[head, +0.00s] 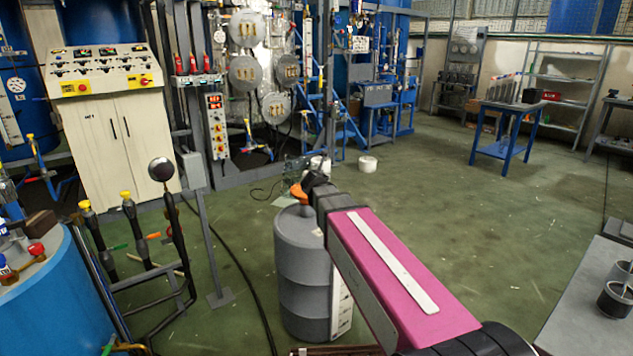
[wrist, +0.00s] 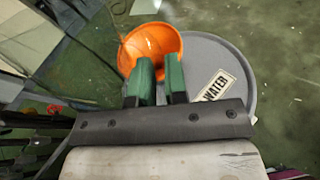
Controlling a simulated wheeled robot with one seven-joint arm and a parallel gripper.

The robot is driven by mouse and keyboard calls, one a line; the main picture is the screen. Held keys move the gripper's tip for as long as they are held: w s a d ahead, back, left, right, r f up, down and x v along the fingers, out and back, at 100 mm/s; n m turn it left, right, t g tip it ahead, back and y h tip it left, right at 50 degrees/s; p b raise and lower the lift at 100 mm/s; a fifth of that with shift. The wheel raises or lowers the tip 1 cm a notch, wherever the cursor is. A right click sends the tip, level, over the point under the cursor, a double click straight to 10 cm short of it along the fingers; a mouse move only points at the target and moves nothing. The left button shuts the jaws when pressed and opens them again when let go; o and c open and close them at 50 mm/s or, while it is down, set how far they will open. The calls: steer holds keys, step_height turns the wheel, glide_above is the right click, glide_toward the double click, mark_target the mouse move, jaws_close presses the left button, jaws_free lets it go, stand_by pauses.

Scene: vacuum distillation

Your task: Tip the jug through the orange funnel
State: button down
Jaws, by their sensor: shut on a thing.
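The orange funnel (head: 298,191) sits on top of the grey drum (head: 300,262). In the wrist view the funnel (wrist: 152,42) lies just beyond my fingertips, at the edge of the drum's lid (wrist: 213,62), which bears a label ending in "WATER". My gripper (head: 316,182) is above the drum, beside the funnel.
A white round container (head: 367,164) stands on the floor behind the drum. A blue vessel (head: 45,300) and a pipe rack stand at left, and a grey bench (head: 590,290) at right. A blue table (head: 505,125) stands farther back. The middle floor is clear.

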steer(key=shift+w+d+r+n+t+h, duration=0.15)
steer(key=shift+w+d+r+n+t, duration=0.2)
steer(key=shift+t, duration=0.45)
steer(key=shift+w+d+n+t+h, duration=0.15)
steer(key=shift+w+t, duration=0.25)
steer(key=shift+t, duration=0.4)
steer(key=shift+r, duration=0.1)
